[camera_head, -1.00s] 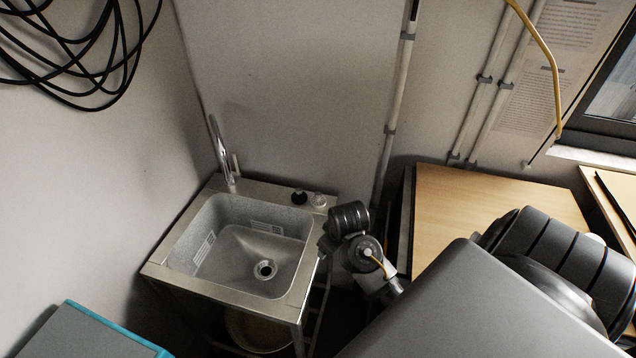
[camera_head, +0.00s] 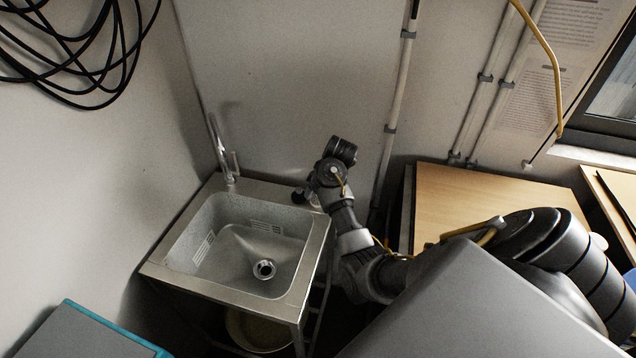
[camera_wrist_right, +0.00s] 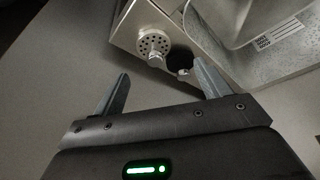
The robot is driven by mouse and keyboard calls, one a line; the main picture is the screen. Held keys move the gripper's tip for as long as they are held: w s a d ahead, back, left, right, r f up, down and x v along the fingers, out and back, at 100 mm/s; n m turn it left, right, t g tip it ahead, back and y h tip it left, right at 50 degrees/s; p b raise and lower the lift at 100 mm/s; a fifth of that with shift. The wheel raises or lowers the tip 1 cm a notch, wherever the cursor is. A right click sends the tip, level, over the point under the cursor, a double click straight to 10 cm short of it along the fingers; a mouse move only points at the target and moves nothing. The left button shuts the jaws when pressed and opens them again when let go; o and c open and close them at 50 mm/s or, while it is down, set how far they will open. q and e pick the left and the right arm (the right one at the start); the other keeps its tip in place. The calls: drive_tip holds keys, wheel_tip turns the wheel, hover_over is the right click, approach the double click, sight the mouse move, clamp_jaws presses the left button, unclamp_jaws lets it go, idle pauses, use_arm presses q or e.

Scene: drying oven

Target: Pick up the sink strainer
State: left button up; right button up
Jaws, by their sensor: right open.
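The sink strainer (camera_wrist_right: 155,42) is a small round metal disc with holes and a short stem. In the right wrist view it sits at the corner of the steel sink's rim, ahead of the gap between my fingers. My right gripper (camera_wrist_right: 161,70) is open and empty, apart from the strainer. In the head view the strainer (camera_head: 315,200) is mostly hidden behind my right arm at the sink's back right corner. My right gripper's fingers cannot be made out there. My left gripper is not in view.
A tap (camera_head: 222,150) rises at the back left. The wall is close behind. A wooden table (camera_head: 470,205) stands to the right.

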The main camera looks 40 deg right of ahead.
drive_tip(key=shift+d+x, duration=0.2)
drive_tip(key=shift+x, duration=1.4)
drive_tip(key=shift+d+x, duration=0.15)
drive_tip(key=shift+x, duration=1.45)
drive_tip(key=shift+s, duration=0.1)
drive_tip(key=c, duration=1.1)
